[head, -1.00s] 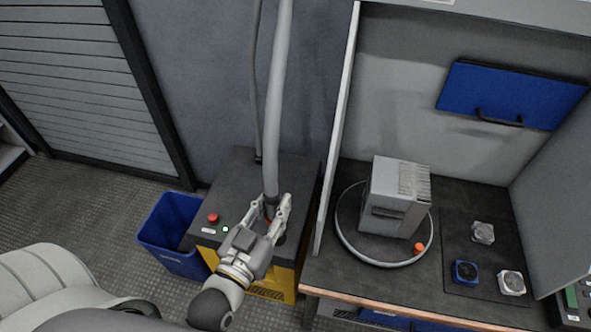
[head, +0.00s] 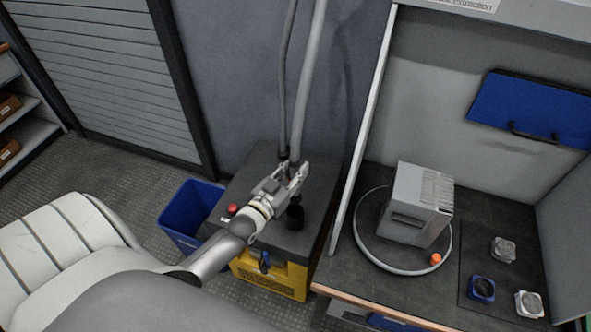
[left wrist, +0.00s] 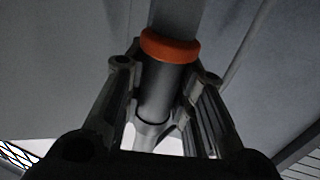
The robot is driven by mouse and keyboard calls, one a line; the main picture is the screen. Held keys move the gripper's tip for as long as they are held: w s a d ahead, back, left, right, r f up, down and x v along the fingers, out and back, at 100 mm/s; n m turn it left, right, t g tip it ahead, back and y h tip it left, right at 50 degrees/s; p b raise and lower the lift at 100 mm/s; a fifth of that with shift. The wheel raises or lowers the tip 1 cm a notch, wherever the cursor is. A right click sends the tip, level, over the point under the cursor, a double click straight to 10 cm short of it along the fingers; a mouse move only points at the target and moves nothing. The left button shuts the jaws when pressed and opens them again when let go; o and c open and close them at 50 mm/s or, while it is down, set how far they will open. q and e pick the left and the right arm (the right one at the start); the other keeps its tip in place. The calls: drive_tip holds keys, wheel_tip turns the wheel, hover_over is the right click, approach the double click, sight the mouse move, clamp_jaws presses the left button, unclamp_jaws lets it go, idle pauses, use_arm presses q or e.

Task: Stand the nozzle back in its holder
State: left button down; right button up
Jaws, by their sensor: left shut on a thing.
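The nozzle (left wrist: 162,90) is a dark tube with an orange collar at the end of a thick grey hose. In the left wrist view it lies between the fingers of my left gripper (left wrist: 164,84), which is shut on it just below the collar. In the head view my left gripper (head: 288,177) is above the dark top of a yellow cabinet, and the hose (head: 308,90) rises from it. A black cup-like piece (head: 295,216), which looks like the holder, shows just below the fingers. I cannot tell whether the nozzle's lower end touches it. My right gripper is out of view.
The cabinet (head: 275,277) carries a red button (head: 233,208). A blue bin (head: 188,212) stands left of it. To the right, a booth's side panel (head: 362,130) rises beside a bench with a grey box (head: 418,205) on a round turntable (head: 372,259) and small parts.

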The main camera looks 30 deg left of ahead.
use_arm(q)
drive_tip(key=b, duration=0.5)
hover_over(292, 199)
drive_tip(key=w, duration=0.2)
drive_tip(key=shift+s+d+f, duration=0.1)
drive_tip(key=shift+s+f, duration=0.05)
drive_tip(key=shift+f, duration=1.3)
drive_tip(key=shift+s+f, duration=0.1)
drive_tip(key=shift+f, duration=1.3)
drive_tip(key=shift+f+b, duration=2.2)
drive_tip(key=shift+f, duration=0.75)
drive_tip(key=c, duration=1.1)
unclamp_jaws()
drive_tip(key=s, duration=1.2)
